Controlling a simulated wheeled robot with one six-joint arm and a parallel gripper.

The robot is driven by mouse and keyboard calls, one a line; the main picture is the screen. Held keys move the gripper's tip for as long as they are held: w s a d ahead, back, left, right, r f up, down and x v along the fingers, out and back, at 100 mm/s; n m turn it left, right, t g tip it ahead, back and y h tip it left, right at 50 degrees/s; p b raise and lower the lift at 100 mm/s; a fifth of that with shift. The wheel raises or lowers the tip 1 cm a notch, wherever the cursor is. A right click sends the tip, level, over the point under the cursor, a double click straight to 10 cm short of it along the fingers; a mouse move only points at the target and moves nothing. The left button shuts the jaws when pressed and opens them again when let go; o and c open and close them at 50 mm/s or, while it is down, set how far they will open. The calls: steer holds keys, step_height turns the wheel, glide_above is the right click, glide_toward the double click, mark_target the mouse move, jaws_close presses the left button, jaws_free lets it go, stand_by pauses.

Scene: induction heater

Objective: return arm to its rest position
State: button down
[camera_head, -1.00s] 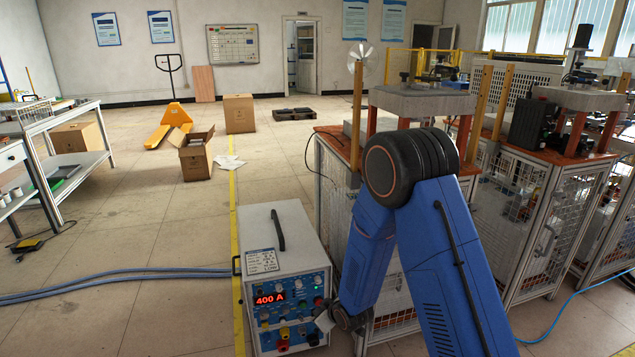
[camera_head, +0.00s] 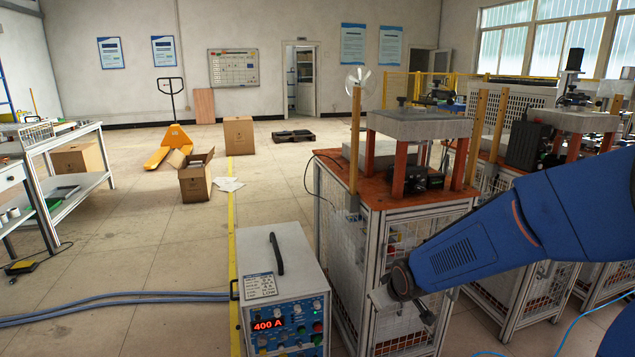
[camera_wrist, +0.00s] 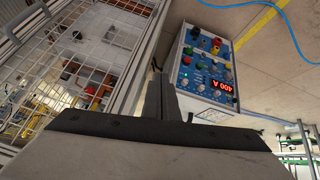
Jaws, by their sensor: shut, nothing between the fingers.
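My blue arm reaches in from the right edge of the head view, its lower link sloping down to a dark wrist joint. My gripper (camera_wrist: 166,88) shows in the wrist view as dark fingers brought together with nothing between them. The induction heater (camera_head: 277,262) is a pale box at the bottom centre, with a black handle and a blue panel lit "400 A". It also appears in the wrist view (camera_wrist: 206,68), beyond the fingers and apart from them.
A caged workstation (camera_head: 340,205) with an orange top stands right of the heater, close to my wrist. More caged stations fill the right. Blue cables (camera_head: 120,298) cross the floor at left. A shelf bench (camera_head: 85,185) stands far left. The floor between is mostly open.

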steer(key=s+d+r+m, duration=0.1)
steer(key=s+d+r, duration=0.2)
steer(key=s, duration=0.7)
steer(key=s+d+r+m+g+h, duration=0.1)
steer(key=s+d+r, duration=0.3)
steer(key=s, duration=0.6)
steer(key=s+d+r+m+g, duration=0.1)
steer(key=s+d+r+m, duration=0.2)
steer(key=s, duration=0.7)
step_height(320, 180, up, 3)
steer(key=shift+d+f, duration=0.1)
steer(key=shift+d, duration=0.65)
